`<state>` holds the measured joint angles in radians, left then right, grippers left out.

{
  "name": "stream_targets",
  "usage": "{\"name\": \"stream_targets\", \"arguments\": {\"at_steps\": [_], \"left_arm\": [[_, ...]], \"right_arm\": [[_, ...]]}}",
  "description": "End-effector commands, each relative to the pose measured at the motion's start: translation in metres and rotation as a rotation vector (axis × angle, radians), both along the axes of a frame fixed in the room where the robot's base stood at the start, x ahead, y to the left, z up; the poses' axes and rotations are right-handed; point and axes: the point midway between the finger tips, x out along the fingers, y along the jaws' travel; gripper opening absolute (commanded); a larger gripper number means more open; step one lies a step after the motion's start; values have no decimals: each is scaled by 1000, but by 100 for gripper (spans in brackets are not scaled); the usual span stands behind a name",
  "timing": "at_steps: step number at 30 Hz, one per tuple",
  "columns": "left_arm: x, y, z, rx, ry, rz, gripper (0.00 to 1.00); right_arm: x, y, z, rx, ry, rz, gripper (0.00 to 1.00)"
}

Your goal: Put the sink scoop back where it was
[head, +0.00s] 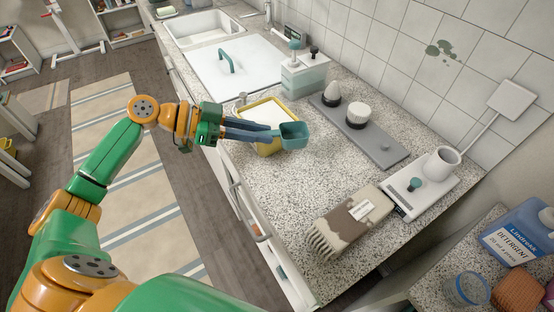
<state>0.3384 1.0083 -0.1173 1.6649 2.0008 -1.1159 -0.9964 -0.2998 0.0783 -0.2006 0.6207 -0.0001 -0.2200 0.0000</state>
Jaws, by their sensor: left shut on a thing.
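My left gripper (262,132) reaches in from the left and is shut on a teal scoop (295,135). The scoop is held over the speckled countertop (265,180), beside and partly in front of a yellow-rimmed tub (268,149) with white contents. I cannot tell whether the scoop touches the tub. The gripper hides part of the tub and the scoop's handle. My right gripper is not in view.
The counter's middle is clear.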

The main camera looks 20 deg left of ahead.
Motion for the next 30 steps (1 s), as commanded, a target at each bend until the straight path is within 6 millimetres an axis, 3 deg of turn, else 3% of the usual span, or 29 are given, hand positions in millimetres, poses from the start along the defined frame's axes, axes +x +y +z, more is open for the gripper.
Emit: {"name": "stream_targets", "arguments": {"at_steps": [3,10,15,26,27,29,30], "left_arm": [[-6,-18,-19,-4,5,-1,0],[-12,-41,-47,-4,4,0,0],[-11,-40,-78,-1,2,3,0],[-11,-40,-86,1,-1,1,0],[-11,-40,-84,0,-1,2,32],[-11,-40,-84,0,-1,2,48],[-11,-40,-84,0,-1,2,52]], "right_arm": [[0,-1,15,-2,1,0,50],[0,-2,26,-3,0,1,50],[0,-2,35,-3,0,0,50],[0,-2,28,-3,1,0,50],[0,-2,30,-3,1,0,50],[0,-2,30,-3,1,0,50],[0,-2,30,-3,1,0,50]]}}
